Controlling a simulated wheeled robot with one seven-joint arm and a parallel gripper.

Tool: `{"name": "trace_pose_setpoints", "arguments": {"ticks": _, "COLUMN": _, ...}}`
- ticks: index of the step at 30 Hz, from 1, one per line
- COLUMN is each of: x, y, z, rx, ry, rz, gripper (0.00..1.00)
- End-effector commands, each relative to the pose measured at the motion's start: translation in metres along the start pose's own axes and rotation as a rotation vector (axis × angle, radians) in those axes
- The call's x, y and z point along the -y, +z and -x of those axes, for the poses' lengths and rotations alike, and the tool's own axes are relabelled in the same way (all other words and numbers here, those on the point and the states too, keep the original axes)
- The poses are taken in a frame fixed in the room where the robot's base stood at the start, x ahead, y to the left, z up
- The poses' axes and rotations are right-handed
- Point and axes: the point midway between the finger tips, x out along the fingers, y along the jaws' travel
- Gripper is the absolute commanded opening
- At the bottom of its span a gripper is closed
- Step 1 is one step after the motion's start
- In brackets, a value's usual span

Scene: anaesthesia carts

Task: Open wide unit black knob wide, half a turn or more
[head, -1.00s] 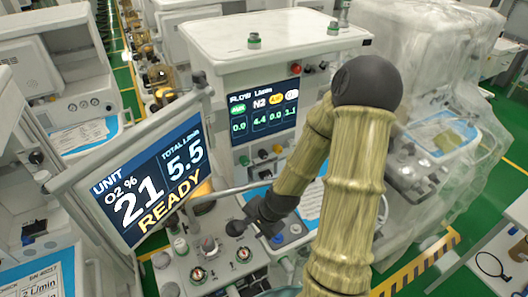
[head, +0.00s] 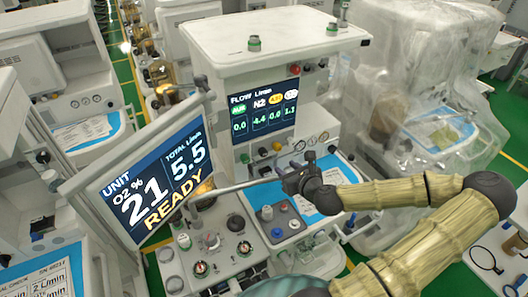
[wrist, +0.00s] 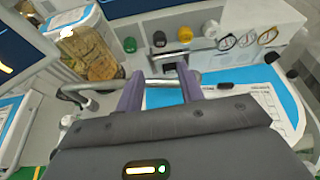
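The wide unit (head: 270,45) is the white machine with the flow screen. Below that screen its black knob (head: 262,152) sits in a row between a green knob (head: 245,158) and a yellow knob (head: 277,146). In the wrist view the black knob (wrist: 159,38) shows beyond and above my fingertips, with the green knob (wrist: 129,45) to its left and the yellow knob (wrist: 185,34) to its right. My gripper (head: 296,178) is in front of and below the row. In the wrist view my gripper (wrist: 160,80) has its two fingers apart, and neither touches the black knob.
A metal bar (wrist: 100,86) crosses near my fingers. The tilted monitor (head: 150,180) stands left of the row. Below are a worktop with small knobs (head: 200,268) and a blue-edged sheet (head: 325,180). A plastic-covered machine (head: 430,70) stands at right.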

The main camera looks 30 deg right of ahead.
Motion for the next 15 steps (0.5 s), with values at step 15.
{"name": "trace_pose_setpoints", "arguments": {"ticks": 15, "x": -0.002, "y": 0.001, "z": -0.029, "rx": -0.003, "ry": 0.005, "rz": 0.005, "gripper": 0.38}}
